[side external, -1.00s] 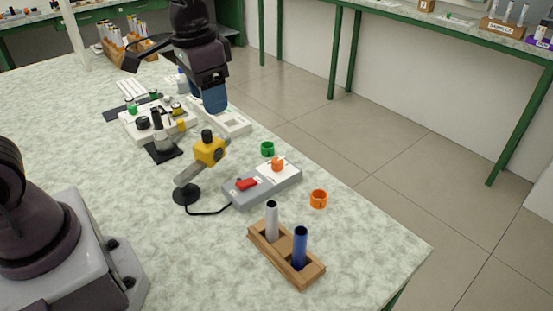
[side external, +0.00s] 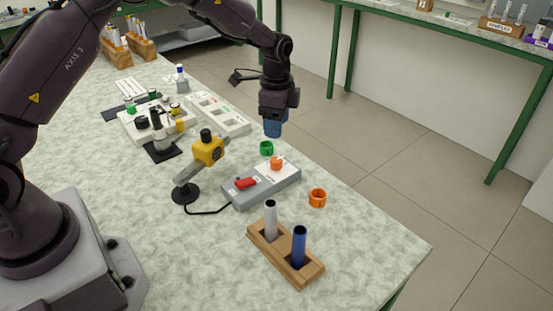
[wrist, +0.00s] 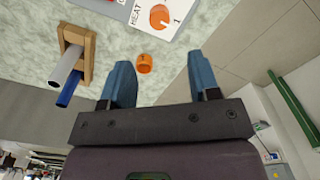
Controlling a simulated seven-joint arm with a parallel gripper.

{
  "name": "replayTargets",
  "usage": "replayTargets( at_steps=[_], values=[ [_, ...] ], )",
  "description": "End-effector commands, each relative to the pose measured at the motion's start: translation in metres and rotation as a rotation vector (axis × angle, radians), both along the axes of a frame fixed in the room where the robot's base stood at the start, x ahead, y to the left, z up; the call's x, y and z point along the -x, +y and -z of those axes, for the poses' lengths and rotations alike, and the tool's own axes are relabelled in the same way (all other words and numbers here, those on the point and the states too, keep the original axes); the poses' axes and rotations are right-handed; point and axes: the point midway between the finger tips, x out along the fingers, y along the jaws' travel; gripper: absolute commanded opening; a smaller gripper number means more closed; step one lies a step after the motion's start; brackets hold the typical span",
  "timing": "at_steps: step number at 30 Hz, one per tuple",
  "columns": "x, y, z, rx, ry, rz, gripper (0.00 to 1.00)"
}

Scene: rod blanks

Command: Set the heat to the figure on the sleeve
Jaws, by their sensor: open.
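The heat control is an orange knob (side external: 277,162) on the white panel of a grey box (side external: 240,198). In the wrist view the knob (wrist: 158,17) stands beside the printed word HEAT, with a figure 1 to its right. An orange sleeve (side external: 318,198) stands on the table right of the box; it also shows in the wrist view (wrist: 145,63) with a dark mark too small to read. A green sleeve (side external: 266,148) stands behind the box. My gripper (side external: 273,133) is open and empty above and behind the green sleeve; its blue fingers (wrist: 160,62) are spread in the wrist view.
A wooden rack (side external: 272,266) holds a grey rod (side external: 270,220) and a blue rod (side external: 299,247). A yellow-headed tool (side external: 208,150) on a stand is cabled to the box. A white tray (side external: 235,121) lies behind. The table's right edge is near the sleeves.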

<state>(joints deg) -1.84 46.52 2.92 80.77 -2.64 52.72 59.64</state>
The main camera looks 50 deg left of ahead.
Motion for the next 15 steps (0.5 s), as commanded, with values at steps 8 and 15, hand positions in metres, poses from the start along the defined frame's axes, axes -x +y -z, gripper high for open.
replayTargets(
  at_steps=[8, 15],
  values=[
    [0.001, 0.0, 0.061, 0.0, 0.005, -0.002, 0.56],
    [0.001, 0.0, 0.098, 0.0, 0.002, -0.002, 0.56]
  ],
)
